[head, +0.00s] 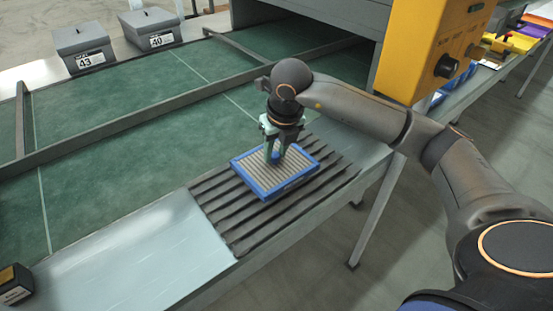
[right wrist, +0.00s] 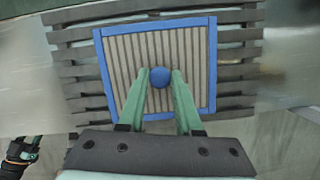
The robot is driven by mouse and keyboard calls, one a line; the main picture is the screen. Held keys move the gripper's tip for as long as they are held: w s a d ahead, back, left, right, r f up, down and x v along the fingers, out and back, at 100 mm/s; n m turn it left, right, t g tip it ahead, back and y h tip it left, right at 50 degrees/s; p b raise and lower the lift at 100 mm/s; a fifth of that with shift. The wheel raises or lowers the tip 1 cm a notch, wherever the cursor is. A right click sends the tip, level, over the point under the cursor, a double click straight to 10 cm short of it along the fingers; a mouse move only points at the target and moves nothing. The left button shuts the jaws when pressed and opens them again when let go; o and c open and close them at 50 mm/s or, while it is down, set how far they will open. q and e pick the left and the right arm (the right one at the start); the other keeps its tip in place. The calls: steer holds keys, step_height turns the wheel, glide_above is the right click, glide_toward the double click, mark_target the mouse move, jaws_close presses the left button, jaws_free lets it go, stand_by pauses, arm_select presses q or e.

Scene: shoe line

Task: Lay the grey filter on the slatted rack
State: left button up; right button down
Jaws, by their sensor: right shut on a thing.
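The grey filter (head: 259,180) is a flat pleated panel with a blue frame. It is over the dark slatted rack (head: 228,221) in the head view; whether it touches the slats is hard to tell. My right gripper (head: 272,156) points down at the filter's middle and is shut on its blue knob (right wrist: 160,76). The right wrist view shows the green fingers on both sides of the knob, the filter (right wrist: 120,70) beyond them and the rack's slats (right wrist: 75,86) past its edges.
The rack lies on a metal ledge (head: 130,262) beside a green belt (head: 110,115) with rails. Two grey boxes marked 43 (head: 85,47) and 40 (head: 151,27) stand at the back. A yellow control box (head: 425,45) stands close behind my right arm.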

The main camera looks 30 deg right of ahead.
mark_target(278, 157)
steer(key=shift+d+f, duration=0.1)
steer(key=shift+f, duration=1.25)
steer(key=shift+f, duration=0.2)
steer(key=c, duration=0.6)
jaws_free()
steer(key=shift+r, duration=0.1)
steer(key=shift+r, duration=0.2)
steer(key=p+v, duration=0.1)
steer(key=v, duration=1.1)
